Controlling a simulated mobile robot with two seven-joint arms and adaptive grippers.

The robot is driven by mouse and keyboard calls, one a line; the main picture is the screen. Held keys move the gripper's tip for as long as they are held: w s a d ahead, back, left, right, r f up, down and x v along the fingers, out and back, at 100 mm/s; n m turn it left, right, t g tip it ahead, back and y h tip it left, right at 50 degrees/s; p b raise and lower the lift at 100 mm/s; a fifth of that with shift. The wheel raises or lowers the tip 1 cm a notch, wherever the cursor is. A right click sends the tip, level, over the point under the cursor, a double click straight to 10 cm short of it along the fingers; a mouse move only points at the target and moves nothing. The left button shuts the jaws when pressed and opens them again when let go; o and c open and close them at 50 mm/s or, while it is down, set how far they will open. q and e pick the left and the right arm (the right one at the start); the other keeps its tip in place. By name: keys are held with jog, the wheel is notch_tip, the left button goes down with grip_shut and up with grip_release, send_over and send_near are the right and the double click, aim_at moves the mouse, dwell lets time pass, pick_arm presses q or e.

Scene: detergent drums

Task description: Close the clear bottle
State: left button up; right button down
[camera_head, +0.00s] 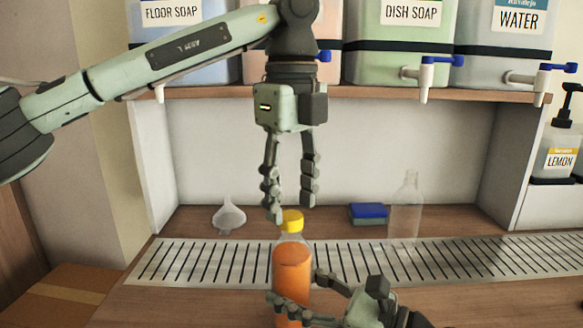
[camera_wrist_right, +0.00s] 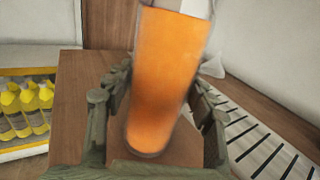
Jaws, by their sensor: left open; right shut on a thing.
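A clear bottle (camera_head: 292,270) filled with orange liquid stands upright at the front edge of the slotted drain strip. A yellow cap (camera_head: 292,220) sits at the top of its neck; how tightly it sits cannot be told. My right gripper (camera_head: 298,290) is shut around the lower part of this bottle. The orange bottle fills the middle of the right wrist view (camera_wrist_right: 165,75), between the fingers. My left gripper (camera_head: 290,207) points down, open, just above the yellow cap, one fingertip beside its left edge. I cannot tell whether it touches.
A white funnel (camera_head: 229,215) is at left. Drums with taps (camera_head: 425,72) stand on the shelf above. Yellow bottles (camera_wrist_right: 25,105) show in the right wrist view.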

pick_arm(q)
jog(key=shift+f, duration=1)
